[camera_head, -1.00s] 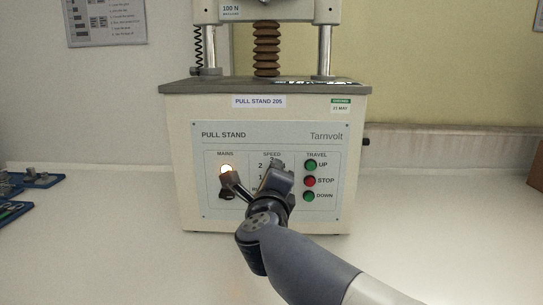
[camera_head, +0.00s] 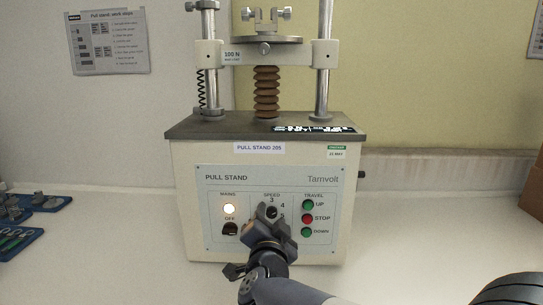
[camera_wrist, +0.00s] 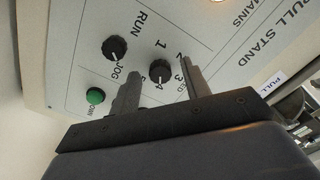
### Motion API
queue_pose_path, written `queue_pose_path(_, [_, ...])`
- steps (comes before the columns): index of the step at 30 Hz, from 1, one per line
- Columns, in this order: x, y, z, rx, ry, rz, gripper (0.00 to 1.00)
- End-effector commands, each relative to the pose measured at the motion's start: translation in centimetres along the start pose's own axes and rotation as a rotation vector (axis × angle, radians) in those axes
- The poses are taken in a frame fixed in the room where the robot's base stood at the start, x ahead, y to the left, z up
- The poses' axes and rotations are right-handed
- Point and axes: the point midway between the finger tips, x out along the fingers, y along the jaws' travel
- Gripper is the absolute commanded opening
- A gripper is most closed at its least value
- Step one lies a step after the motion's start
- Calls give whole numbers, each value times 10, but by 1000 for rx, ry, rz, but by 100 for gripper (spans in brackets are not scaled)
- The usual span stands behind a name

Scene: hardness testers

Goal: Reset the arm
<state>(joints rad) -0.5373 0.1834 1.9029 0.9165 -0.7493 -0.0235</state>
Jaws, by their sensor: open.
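My gripper (camera_head: 266,214) is in front of the lower middle of the pull stand's panel (camera_head: 219,188), under the SPEED label. In the wrist view my gripper (camera_wrist: 160,76) has its two fingers apart with nothing held. The black speed knob (camera_wrist: 160,71) shows between the fingers there; whether they touch it I cannot tell. A second black knob (camera_wrist: 115,48), by RUN and JOG, is left of the fingers. In the head view the gripper hides the lower part of the speed area.
The MAINS lamp (camera_head: 229,209) is lit, above a black switch (camera_head: 230,229) near OFF. Green UP (camera_head: 307,205), red STOP (camera_head: 307,218) and green DOWN (camera_head: 306,232) buttons are at right. Blue trays (camera_head: 45,204) lie at far left. The bench in front is mostly clear.

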Motion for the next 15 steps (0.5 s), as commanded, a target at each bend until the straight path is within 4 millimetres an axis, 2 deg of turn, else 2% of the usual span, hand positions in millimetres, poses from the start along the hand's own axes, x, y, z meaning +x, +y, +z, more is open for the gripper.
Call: queue_pose_path(15, [0,-2,-3,-540,-2,2,45])
